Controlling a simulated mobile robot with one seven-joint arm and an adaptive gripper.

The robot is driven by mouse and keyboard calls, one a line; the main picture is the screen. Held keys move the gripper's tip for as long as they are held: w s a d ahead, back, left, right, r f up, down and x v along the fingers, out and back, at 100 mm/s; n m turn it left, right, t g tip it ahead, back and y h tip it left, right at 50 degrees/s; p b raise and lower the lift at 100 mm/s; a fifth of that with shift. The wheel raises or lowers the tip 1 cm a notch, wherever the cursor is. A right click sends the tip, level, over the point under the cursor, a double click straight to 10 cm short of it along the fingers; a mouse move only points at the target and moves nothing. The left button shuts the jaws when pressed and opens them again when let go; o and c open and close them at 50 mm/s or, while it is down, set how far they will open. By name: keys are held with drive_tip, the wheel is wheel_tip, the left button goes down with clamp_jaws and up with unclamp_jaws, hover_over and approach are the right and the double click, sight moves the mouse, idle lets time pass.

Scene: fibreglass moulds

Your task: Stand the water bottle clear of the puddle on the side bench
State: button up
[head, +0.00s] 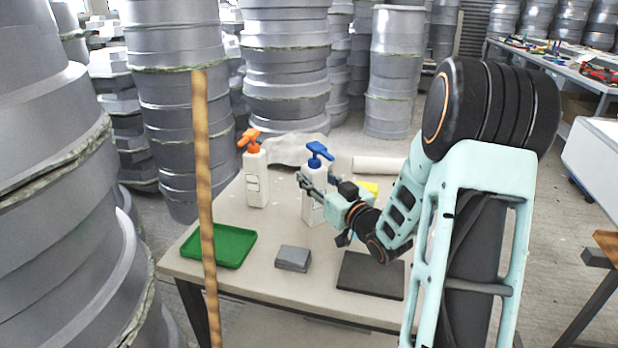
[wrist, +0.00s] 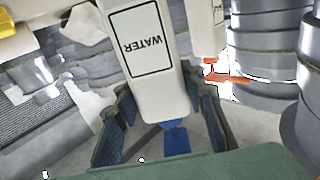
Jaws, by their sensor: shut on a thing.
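The water bottle (head: 313,208) is white with a blue pump top and is at the middle of the side bench (head: 240,275). In the wrist view the bottle (wrist: 150,85) shows its WATER label, with the blue top between the fingers. My gripper (head: 318,187) is shut on the bottle's upper part, below the pump head; its fingers (wrist: 165,112) flank the bottle in the wrist view. The bottle looks close to upright. I cannot tell whether its base touches the bench. I cannot make out the puddle.
A white bottle with an orange top (head: 257,180) stands to the left. A green tray (head: 218,247), grey block (head: 293,260) and dark mat (head: 370,277) lie along the front. A yellow thing (head: 369,188) and white roll (head: 380,165) are behind. A wooden pole (head: 204,200) rises in front.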

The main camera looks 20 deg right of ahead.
drive_tip(key=shift+s+r, duration=0.1)
drive_tip(key=shift+f, duration=0.25)
drive_tip(key=o, duration=1.3)
drive_tip(key=shift+r, duration=0.1)
drive_tip(key=shift+o, duration=0.2)
drive_tip(key=shift+r, duration=0.1)
drive_tip(key=shift+s+d, duration=0.15)
drive_tip(key=shift+s, duration=0.05)
drive_tip(key=s+d+p, duration=0.1)
drive_tip(key=s+d, duration=0.1)
drive_tip(key=s, duration=0.9)
drive_tip(key=shift+s, duration=0.2)
drive_tip(key=shift+w+d, duration=0.1)
